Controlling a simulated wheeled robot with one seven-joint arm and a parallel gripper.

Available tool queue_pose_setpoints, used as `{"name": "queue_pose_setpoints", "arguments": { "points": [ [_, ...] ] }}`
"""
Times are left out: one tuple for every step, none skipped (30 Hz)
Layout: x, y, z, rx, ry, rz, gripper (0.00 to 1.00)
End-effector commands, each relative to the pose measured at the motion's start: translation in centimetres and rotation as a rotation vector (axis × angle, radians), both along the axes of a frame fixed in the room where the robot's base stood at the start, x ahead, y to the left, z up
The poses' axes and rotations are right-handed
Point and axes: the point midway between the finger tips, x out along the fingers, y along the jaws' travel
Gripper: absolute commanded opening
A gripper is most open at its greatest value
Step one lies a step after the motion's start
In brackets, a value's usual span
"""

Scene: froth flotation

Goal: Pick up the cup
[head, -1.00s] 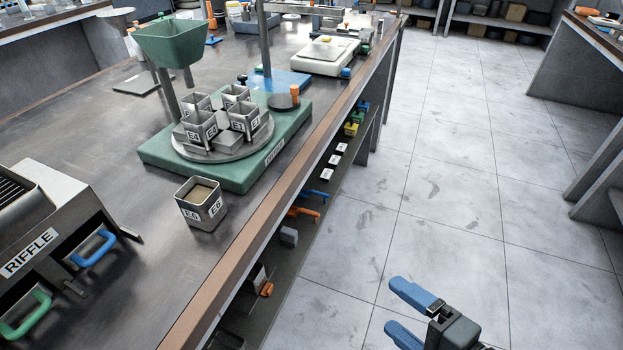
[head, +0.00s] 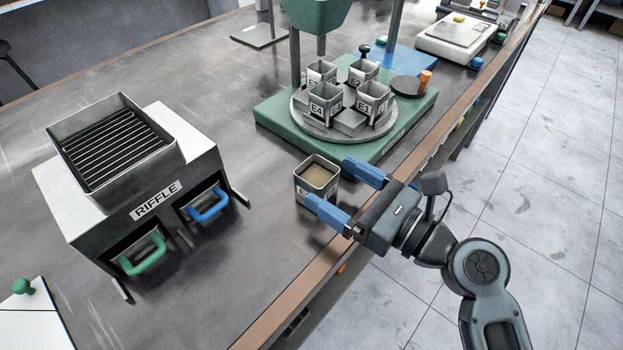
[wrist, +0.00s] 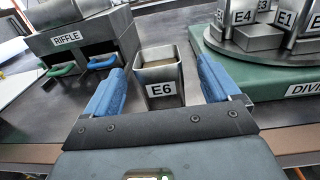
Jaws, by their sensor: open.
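The cup (head: 318,174) is a square metal cup with tan material inside, standing upright on the bench. In the wrist view the cup (wrist: 158,75) carries the label E6. My gripper (head: 338,190) has two blue fingers and is open. In the head view one finger reaches toward the cup's far right side and the other crosses in front of its near side. In the wrist view the cup stands between the fingers, near their tips, with gaps on both sides. Part of the cup's label is hidden by a finger in the head view.
A green divider base (head: 268,112) with a turntable holding several labelled cups stands just behind the cup. A riffle box (head: 190,150) with blue and green handled drawers stands to the left. The bench's wooden front edge (head: 290,300) runs below my gripper. Bare bench lies left of the cup.

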Motion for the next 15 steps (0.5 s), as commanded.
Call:
{"name": "queue_pose_setpoints", "arguments": {
  "points": [
    [0.3,0.6,0.1,0.001,0.0,0.002,0.89],
    [0.5,0.8,0.1,0.001,-0.001,0.002,0.89],
    [0.7,1.1,0.1,0.0,0.0,0.001,0.89],
    [0.8,1.3,0.1,-0.001,-0.001,0.001,0.89],
    [1.0,1.6,0.1,-0.001,-0.001,0.001,0.89],
    [1.2,1.9,0.2,-0.001,-0.001,0.001,0.89],
    [1.4,2.3,0.2,-0.001,-0.001,0.001,0.89],
    [1.6,2.7,0.3,0.0,-0.001,0.003,0.89],
    [2.0,3.3,0.3,0.0,-0.001,0.003,0.89],
    [2.2,3.6,0.3,0.0,-0.001,0.003,0.89],
    [2.4,4.0,0.3,-0.001,-0.001,0.003,0.89],
    [2.8,4.4,0.2,-0.001,-0.002,0.001,0.89],
    [3.0,4.6,0.2,-0.001,-0.001,0.001,0.89],
    [3.2,4.9,0.2,-0.001,-0.002,0.0,0.89],
    [3.4,5.1,0.2,-0.001,-0.001,0.0,0.89]
  ]
}}
